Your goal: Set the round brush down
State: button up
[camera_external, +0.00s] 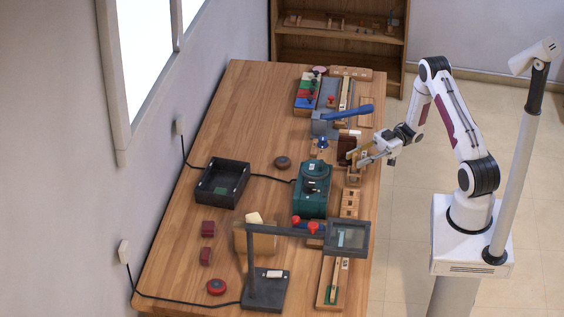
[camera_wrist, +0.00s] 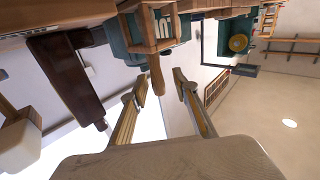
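My gripper (camera_external: 364,157) is over the right edge of the bench, beside a dark brown block and a small wooden holder (camera_external: 354,174). In the wrist view my gripper (camera_wrist: 160,84) has its two fingers spread apart with a clear gap. A rounded wooden handle (camera_wrist: 157,75), possibly the round brush's, shows in that gap. It does not visibly touch either finger. Its upper end meets a wooden piece in front of a teal part. I cannot make out bristles, and I cannot tell the brush for sure in the external view.
The dark brown block (camera_external: 346,148) also shows in the wrist view (camera_wrist: 68,75). A blue-handled press (camera_external: 345,115) stands behind, and a green machine (camera_external: 312,188) to the left. A magnifier on a stand (camera_external: 348,238) is in front. Bare bench (camera_external: 240,115) lies at the back left.

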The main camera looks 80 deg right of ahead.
jog(key=v, duration=0.3)
jog(key=f+v, duration=0.1)
jog(key=v, duration=0.1)
jog(key=shift+w+d, duration=0.25)
jog(key=shift+v, duration=0.8)
jog(key=shift+o, duration=0.7)
jog(key=shift+a+r+g+h, duration=0.25)
jog(key=shift+r+g+h, duration=0.8)
jog(key=shift+g+h, duration=0.15)
